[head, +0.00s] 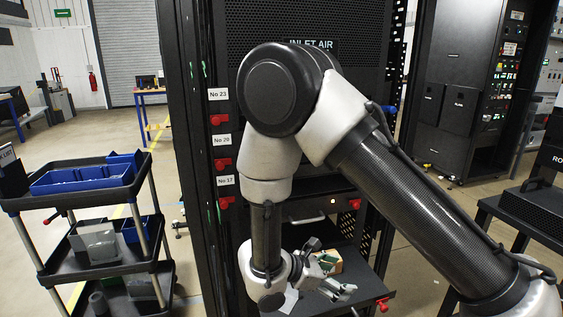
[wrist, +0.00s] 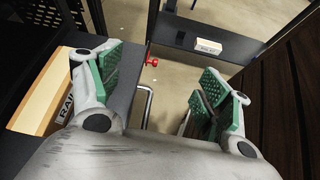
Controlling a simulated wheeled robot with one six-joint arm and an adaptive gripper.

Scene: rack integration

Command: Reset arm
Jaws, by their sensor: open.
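My gripper (wrist: 156,92) is open, with its two green-padded fingers wide apart and nothing between them in the wrist view. In the head view my gripper (head: 335,276) hangs low at the front of the rack, in front of a dark shelf. My arm comes in from the lower right, bends high before the rack and drops to the gripper. A cardboard-coloured box (head: 331,262) with green on it sits just behind the gripper. In the wrist view an orange-tan box (wrist: 38,92) with a partly hidden label lies left of the left finger.
The black rack (head: 181,130) has red latches (head: 221,164) beside numbered labels. A dark cart (head: 93,170) with blue bins stands left. A black table (head: 545,205) stands at right. In the wrist view, a metal handle (wrist: 146,100) shows between the fingers.

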